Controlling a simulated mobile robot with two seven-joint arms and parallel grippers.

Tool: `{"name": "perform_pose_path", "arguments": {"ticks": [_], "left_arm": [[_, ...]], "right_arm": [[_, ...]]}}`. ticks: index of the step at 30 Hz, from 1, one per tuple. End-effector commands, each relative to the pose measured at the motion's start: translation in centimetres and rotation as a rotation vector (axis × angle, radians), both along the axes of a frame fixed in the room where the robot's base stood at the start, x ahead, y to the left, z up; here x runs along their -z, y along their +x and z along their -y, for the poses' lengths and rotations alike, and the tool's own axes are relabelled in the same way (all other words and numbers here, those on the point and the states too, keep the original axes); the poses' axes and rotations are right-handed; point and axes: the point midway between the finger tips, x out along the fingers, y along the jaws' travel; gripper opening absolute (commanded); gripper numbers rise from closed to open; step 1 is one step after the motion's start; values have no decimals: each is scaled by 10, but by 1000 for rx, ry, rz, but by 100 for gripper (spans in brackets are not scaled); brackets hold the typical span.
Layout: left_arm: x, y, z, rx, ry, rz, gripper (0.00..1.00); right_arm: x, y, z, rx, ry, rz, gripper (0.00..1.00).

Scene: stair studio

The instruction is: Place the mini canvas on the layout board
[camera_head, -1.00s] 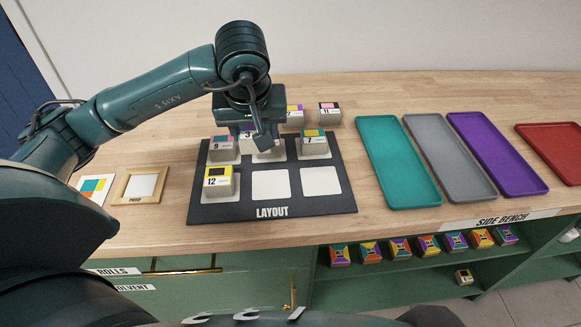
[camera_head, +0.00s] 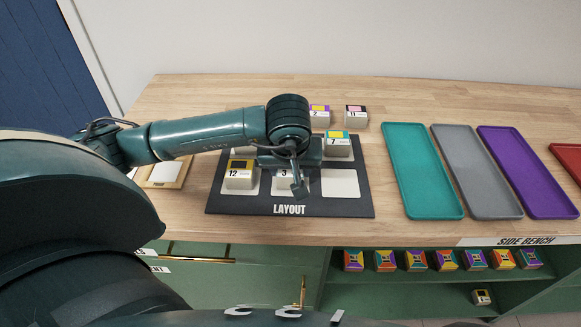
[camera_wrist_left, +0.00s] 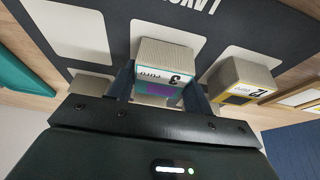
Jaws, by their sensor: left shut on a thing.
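My left gripper (camera_head: 291,178) is shut on the mini canvas numbered 3 (camera_head: 284,181), a pale block with a printed front. It holds the canvas at the front middle cell of the dark layout board (camera_head: 335,210). In the left wrist view the canvas (camera_wrist_left: 165,68) sits between both fingers; whether it touches the board is unclear. Mini canvas 12 (camera_head: 239,176) stands in the front left cell and canvas 7 (camera_head: 337,143) in the back right cell. The front right cell (camera_head: 341,184) is bare. My arm covers much of the back row. My right gripper is out of view.
Canvases 2 (camera_head: 319,115) and 11 (camera_head: 355,116) stand behind the board. Teal (camera_head: 422,175), grey (camera_head: 477,175) and purple (camera_head: 527,175) trays lie to the right. A wooden frame (camera_head: 163,174) lies to the left. Several colourful blocks sit on the shelf below.

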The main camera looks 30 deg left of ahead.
Motion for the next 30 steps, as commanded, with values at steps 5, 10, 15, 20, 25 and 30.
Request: {"name": "perform_pose_path", "arguments": {"ticks": [5, 10, 15, 20, 25, 30], "left_arm": [[3, 0, 0, 1, -1, 3, 28], [7, 0, 0, 1, -1, 3, 28], [6, 0, 0, 0, -1, 3, 60], [6, 0, 0, -1, -1, 2, 72], [6, 0, 0, -1, -1, 2, 72], [-1, 0, 0, 1, -1, 2, 72]], "right_arm": [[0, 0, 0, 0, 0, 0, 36], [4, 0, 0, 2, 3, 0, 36], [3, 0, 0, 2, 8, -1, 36], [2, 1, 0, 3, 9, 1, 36], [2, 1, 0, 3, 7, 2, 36], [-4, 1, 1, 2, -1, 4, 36]]}}
